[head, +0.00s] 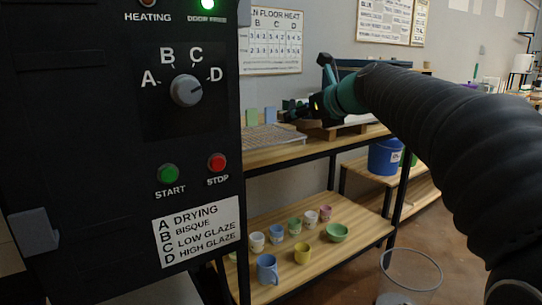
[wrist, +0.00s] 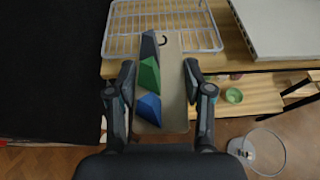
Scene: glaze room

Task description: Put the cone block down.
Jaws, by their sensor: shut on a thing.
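The cone block (wrist: 174,110) is a flat tan-grey slab bearing a blue cone (wrist: 149,107), a green cone (wrist: 149,74) and a dark slate cone (wrist: 149,45). A small dark hook-like mark shows near its far end. My gripper (wrist: 160,72) is shut on the block, one finger along each side. In the wrist view the block's far end overlaps the wire rack and its near end lies over the floor. In the head view my gripper (head: 314,106) is above the upper shelf, where the block is hard to make out. The gap beneath it cannot be told.
A wire rack (head: 270,138) lies on the wooden upper shelf (head: 300,152); a pale slab (wrist: 285,25) is to its right in the wrist view. Several cups and a green bowl (head: 337,233) stand below. The black control panel (head: 120,130) is close on the left. A clear bin (head: 412,272) stands on the floor.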

